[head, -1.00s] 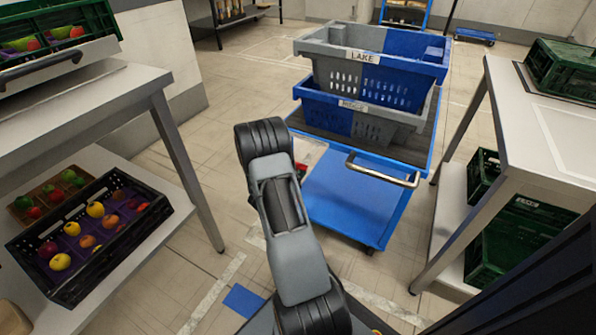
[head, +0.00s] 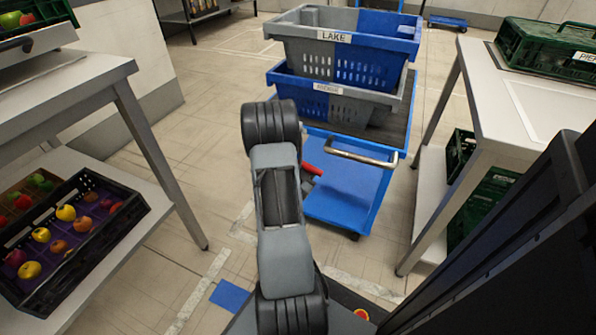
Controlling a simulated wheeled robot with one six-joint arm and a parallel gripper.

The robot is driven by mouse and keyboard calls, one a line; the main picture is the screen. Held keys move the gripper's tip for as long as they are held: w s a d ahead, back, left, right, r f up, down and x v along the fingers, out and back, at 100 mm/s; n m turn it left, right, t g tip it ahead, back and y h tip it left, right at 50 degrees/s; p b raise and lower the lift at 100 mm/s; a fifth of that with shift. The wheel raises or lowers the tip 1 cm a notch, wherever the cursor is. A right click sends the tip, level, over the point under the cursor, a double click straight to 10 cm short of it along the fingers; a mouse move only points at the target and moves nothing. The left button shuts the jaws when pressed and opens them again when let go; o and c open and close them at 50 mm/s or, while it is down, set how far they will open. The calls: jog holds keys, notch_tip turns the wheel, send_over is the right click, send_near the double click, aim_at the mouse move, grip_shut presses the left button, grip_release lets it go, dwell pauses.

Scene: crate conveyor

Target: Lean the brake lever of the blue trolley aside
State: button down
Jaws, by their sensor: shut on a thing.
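The blue trolley (head: 345,195) stands ahead of me, with its flat blue deck and a metal push bar (head: 360,156) at the near end. A short red bar (head: 313,170), which looks like the brake lever, shows at the left edge of the deck, just right of my arm. It slopes down to the right, and its left end is hidden behind my arm. My gripper is hidden behind my own forearm and wrist, so I cannot see its jaws or their contact with the lever.
Blue-grey crates, the upper labelled LAKE (head: 345,48), are stacked on the trolley's far part. A table (head: 75,88) with a dark fruit crate (head: 135,215) on its lower shelf stands left. A table (head: 490,120) with green crates stands right.

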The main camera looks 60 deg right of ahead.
jog(key=shift+s+f, duration=0.2)
jog(key=shift+s, duration=0.2)
jog(key=c, duration=0.9)
grip_release()
jog(key=shift+s, duration=0.1)
jog(key=shift+w+a+r, duration=0.15)
jog(key=shift+w+a, duration=0.1)
jog(key=shift+a, duration=0.15)
jog(key=a+p, duration=0.3)
jog(key=a, duration=1)
jog(key=shift+r, duration=0.35)
